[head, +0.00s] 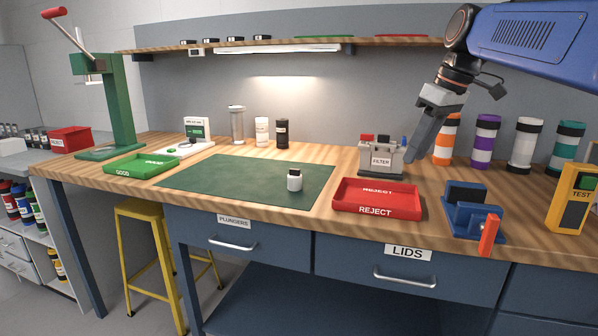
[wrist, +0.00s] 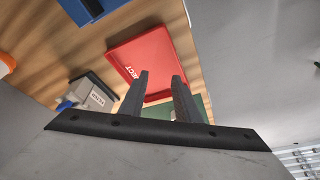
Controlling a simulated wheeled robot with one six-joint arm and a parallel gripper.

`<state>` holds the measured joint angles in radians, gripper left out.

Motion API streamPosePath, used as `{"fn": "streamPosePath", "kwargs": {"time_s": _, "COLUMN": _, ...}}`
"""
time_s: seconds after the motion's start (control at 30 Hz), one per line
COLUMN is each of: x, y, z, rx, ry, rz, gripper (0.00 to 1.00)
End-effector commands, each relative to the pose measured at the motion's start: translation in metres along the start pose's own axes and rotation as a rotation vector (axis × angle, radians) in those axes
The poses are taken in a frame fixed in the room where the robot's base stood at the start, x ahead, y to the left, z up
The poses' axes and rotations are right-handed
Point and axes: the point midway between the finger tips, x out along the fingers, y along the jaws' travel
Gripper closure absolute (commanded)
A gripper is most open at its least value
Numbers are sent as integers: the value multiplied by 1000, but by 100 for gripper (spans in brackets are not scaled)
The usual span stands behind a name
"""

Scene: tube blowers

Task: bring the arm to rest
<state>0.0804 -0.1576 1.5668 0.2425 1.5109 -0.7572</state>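My arm (head: 525,40) reaches in from the upper right of the head view and hangs over the right part of the bench. My gripper (head: 414,156) points down, just right of the filter box as seen from the head; I cannot tell the exact gap between them. In the wrist view my gripper (wrist: 160,75) shows two dark fingers standing apart with nothing between them. Behind them lies the red reject tray (wrist: 155,52), lower down on the bench.
The grey filter box (head: 380,160) and reject tray (head: 377,198) stand below my arm. Several banded tubes (head: 485,140) stand behind it; a blue fixture (head: 470,215) and yellow tester (head: 572,200) are at right.

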Motion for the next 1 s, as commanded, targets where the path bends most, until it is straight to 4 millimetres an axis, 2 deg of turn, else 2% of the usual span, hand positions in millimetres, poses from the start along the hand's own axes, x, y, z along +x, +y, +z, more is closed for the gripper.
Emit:
{"fn": "streamPosePath", "kwargs": {"time_s": 0.03, "x": 6, "y": -11, "z": 15, "rx": 32, "ry": 0, "rz": 13, "gripper": 70}}
{"fn": "streamPosePath", "kwargs": {"time_s": 0.37, "x": 61, "y": -63, "z": 109, "rx": 265, "ry": 7, "rz": 112, "gripper": 70}}
{"fn": "streamPosePath", "kwargs": {"time_s": 0.57, "x": 104, "y": -93, "z": 171, "rx": 395, "ry": 23, "rz": 168, "gripper": 70}}
{"fn": "streamPosePath", "kwargs": {"time_s": 0.8, "x": 163, "y": -126, "z": 246, "rx": 534, "ry": 56, "rz": 229, "gripper": 70}}
{"fn": "streamPosePath", "kwargs": {"time_s": 1.0, "x": 200, "y": -142, "z": 289, "rx": 610, "ry": 82, "rz": 262, "gripper": 70}}
